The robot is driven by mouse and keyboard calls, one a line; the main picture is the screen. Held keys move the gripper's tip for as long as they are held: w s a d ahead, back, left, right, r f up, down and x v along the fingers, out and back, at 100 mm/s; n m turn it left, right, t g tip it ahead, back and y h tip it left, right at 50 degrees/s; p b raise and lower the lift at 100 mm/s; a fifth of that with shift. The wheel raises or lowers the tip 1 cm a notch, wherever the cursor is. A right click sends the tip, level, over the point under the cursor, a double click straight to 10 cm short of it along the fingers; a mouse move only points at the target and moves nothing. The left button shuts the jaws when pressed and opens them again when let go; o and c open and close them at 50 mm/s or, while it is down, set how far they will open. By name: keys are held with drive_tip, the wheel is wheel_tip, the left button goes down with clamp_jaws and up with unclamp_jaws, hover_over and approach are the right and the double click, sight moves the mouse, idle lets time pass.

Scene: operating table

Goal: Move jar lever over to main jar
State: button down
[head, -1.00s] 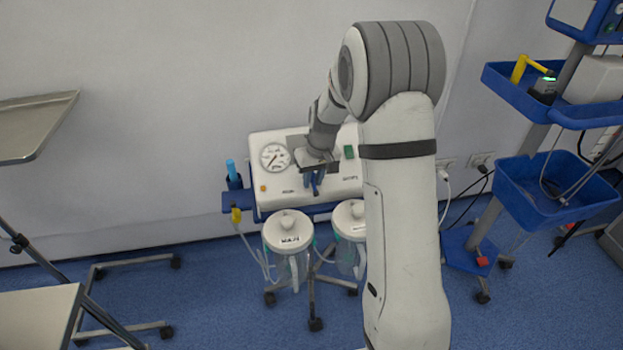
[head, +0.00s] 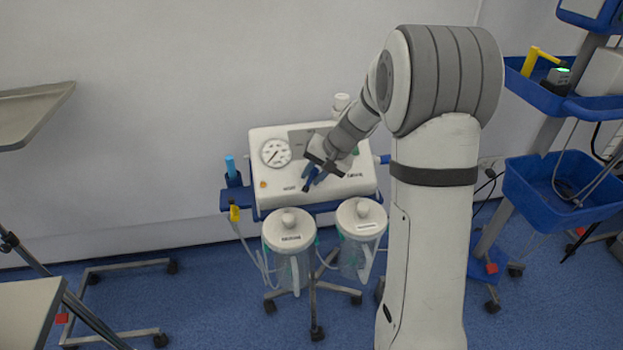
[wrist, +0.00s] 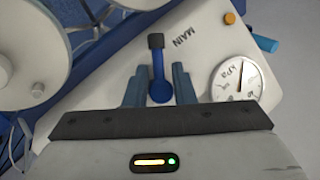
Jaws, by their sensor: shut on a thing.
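The jar lever (wrist: 158,68) is blue with a black tip, on the front of the white suction unit (head: 270,186). In the wrist view it stands between the two blue fingers of my gripper (wrist: 159,86), which is shut on it. Its tip lies beside the printed word MAIN. In the head view my gripper (head: 310,180) is at the unit's front, and the lever's dark tip points down and left towards the left label. Two white-lidded clear jars hang below, the left jar (head: 290,262) and the right jar (head: 355,255). Their small labels are too blurred to read.
A round pressure gauge (head: 275,153) sits left of my gripper on the unit. A blue holder (head: 234,181) stands at the unit's left. A cart with blue trays (head: 555,190) is at the right. A metal tray (head: 30,115) is at the far left.

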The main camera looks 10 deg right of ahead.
idle(0.3)
drive_tip(key=c, duration=1.5)
unclamp_jaws()
drive_tip(key=shift+d, duration=0.1)
drive_tip(key=p+v, duration=0.1)
drive_tip(key=v, duration=0.6)
drive_tip(key=shift+s+r, duration=0.15)
drive_tip(key=shift+r, duration=0.15)
drive_tip(key=shift+d, duration=0.15)
